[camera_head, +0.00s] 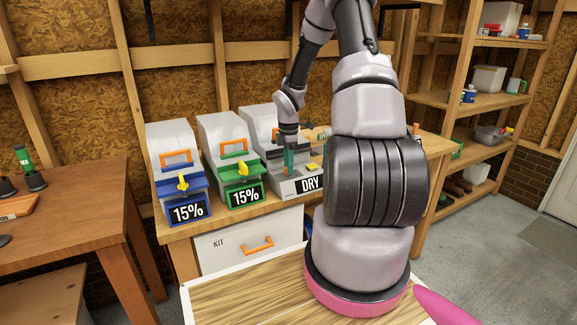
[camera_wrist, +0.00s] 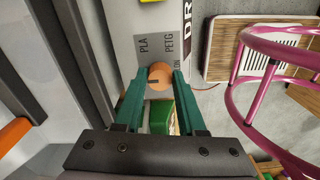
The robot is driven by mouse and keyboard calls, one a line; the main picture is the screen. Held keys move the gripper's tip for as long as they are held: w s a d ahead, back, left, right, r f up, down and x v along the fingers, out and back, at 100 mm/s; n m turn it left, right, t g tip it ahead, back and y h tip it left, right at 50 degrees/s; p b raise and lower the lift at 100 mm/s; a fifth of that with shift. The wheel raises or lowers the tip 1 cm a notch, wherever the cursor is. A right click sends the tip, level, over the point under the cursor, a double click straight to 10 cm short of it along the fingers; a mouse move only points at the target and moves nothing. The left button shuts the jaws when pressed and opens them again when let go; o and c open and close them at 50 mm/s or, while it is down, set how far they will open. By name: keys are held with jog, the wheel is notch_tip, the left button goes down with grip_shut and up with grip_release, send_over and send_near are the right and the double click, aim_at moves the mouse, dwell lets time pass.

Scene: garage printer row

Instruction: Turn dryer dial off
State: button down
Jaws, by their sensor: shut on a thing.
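The dryer (camera_head: 283,187) is a pale grey unit on the bench, with a dark panel reading DRY. Its orange dial (camera_wrist: 159,71) shows in the wrist view, beside a grey label with PLA, PETG and ON. A dark mark lies on the dial's face; which setting it points at is hard to tell. My gripper (camera_wrist: 160,79) has its two green fingers shut on the dial, one on each side. In the head view my gripper (camera_head: 290,164) reaches down at the dryer's front, and the dial cannot be made out there.
Left of the dryer stand two similar bins, one with a blue 15% front (camera_head: 187,212) and one with a green 15% front (camera_head: 243,194). A KIT drawer (camera_head: 230,243) is below the bench top. Shelves (camera_head: 480,98) stand at the right. A wooden table (camera_head: 60,205) stands at the left.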

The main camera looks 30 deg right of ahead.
jog(key=c, duration=0.5)
grip_release()
jog(key=shift+r, duration=0.1)
notch_tip(320, 180, up, 11)
